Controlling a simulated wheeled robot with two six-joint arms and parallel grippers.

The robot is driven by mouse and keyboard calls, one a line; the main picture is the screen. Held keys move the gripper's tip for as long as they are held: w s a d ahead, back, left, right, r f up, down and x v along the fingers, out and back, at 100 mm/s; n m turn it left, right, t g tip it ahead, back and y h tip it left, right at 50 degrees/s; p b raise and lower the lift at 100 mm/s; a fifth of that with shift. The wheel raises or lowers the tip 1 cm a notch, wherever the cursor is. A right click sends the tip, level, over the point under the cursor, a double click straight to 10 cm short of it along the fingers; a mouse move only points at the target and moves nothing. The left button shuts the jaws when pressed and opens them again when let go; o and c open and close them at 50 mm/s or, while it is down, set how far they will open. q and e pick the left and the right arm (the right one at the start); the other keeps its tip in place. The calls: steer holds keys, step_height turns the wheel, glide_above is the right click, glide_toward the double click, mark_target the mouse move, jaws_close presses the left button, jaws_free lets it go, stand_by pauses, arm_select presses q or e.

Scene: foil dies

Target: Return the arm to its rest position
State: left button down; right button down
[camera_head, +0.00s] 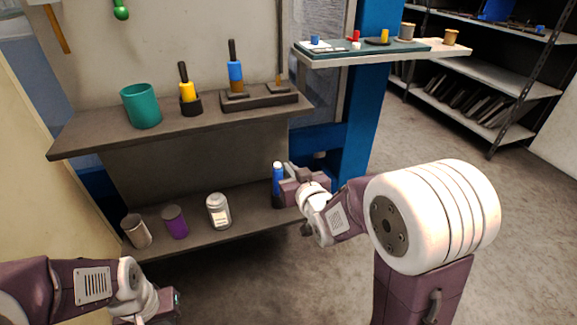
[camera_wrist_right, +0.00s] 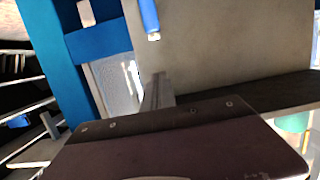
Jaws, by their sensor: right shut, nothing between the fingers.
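My right gripper (camera_head: 289,171) is shut and empty in the head view. It is close to a blue-handled tool (camera_head: 278,178) standing at the right end of the lower shelf; I cannot tell whether they touch. In the right wrist view a blue handle (camera_wrist_right: 149,16) shows beyond the shut fingers (camera_wrist_right: 157,82). My right arm reaches in from the right, bent at its white elbow joint. My left gripper (camera_head: 172,302) is at the bottom left, mostly cut off and dark, so its jaws cannot be read.
The upper shelf (camera_head: 85,135) holds a teal cup (camera_head: 141,105), a yellow-handled tool (camera_head: 187,92) and a blue-handled one (camera_head: 235,72). The lower shelf holds a white-lidded jar (camera_head: 218,211), a purple can (camera_head: 175,222) and a brownish can (camera_head: 136,231). Open floor lies to the right.

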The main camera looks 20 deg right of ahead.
step_height(320, 180, up, 4)
steer(key=p, duration=0.4)
steer(key=s+f+g+p, duration=0.2)
steer(key=s+f+g, duration=1.2)
steer(key=s, duration=0.6)
step_height(320, 180, up, 36)
steer(key=s+p, duration=0.2)
steer(key=p, duration=3.5)
steer(key=shift+s+r+m+p, duration=0.15)
steer(key=shift+s+m+p, duration=0.15)
